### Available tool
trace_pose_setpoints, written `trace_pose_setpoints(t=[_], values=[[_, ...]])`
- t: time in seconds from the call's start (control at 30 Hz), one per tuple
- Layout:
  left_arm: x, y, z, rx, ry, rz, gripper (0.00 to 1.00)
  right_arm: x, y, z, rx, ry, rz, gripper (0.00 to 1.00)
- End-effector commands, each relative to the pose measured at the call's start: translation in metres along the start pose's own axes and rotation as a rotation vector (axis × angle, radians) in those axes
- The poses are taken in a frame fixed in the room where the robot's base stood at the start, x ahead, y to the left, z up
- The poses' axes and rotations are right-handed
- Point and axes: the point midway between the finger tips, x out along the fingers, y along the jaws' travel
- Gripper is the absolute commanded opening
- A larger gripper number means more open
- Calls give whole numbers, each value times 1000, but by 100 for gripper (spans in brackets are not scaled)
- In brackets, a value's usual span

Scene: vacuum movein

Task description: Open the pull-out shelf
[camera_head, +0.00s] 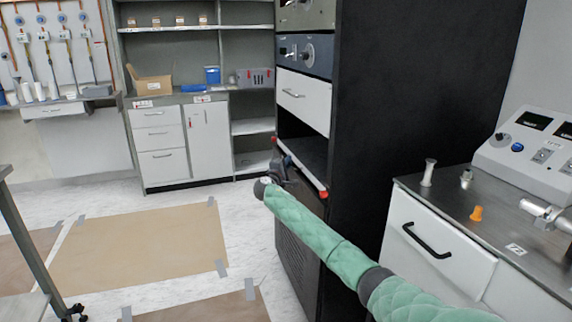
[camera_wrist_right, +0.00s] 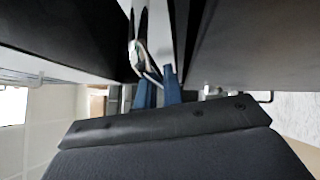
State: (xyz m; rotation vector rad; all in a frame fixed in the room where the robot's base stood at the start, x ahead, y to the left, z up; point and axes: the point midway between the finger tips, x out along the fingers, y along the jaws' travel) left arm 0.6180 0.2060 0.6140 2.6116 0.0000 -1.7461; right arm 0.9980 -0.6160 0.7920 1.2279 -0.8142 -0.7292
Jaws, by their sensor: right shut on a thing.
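The pull-out shelf (camera_head: 308,157) is a dark flat board in the tall black cabinet, below a white drawer. Its front edge is a pale bar with red ends, lying about at the cabinet front. My right arm, in a green padded sleeve, reaches from the lower right to this edge. My right gripper (camera_head: 281,168) is at the front bar, partly hidden by its own wrist. In the right wrist view its blue fingers (camera_wrist_right: 158,90) are close together at a thin metal handle (camera_wrist_right: 147,58), shut on it. The exact contact is hard to see. My left gripper is not in view.
The black cabinet (camera_head: 425,80) rises beside my right arm. A white drawer counter (camera_head: 435,240) with a control box (camera_head: 530,150) stands at the right. Floor with taped brown sheets (camera_head: 140,250) is open at the left. A table leg (camera_head: 30,240) stands at the left edge.

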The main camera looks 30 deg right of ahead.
Motion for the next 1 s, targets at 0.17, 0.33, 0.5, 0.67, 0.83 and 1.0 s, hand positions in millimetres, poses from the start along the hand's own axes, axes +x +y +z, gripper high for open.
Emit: trace_pose_setpoints(t=[0.17, 0.33, 0.5, 0.67, 0.83, 1.0], values=[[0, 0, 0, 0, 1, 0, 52, -14, 2, -14, 1, 1, -3, 0], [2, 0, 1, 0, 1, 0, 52, -44, 9, -44, 2, 4, -4, 0], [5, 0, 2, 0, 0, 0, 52, -82, 20, -81, 2, 4, -4, 0], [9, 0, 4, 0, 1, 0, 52, -116, 28, -116, 1, 3, -5, 0], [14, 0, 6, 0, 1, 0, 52, -147, 37, -146, 0, 2, -4, 0], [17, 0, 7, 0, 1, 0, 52, -168, 43, -167, -2, 1, -3, 0]])
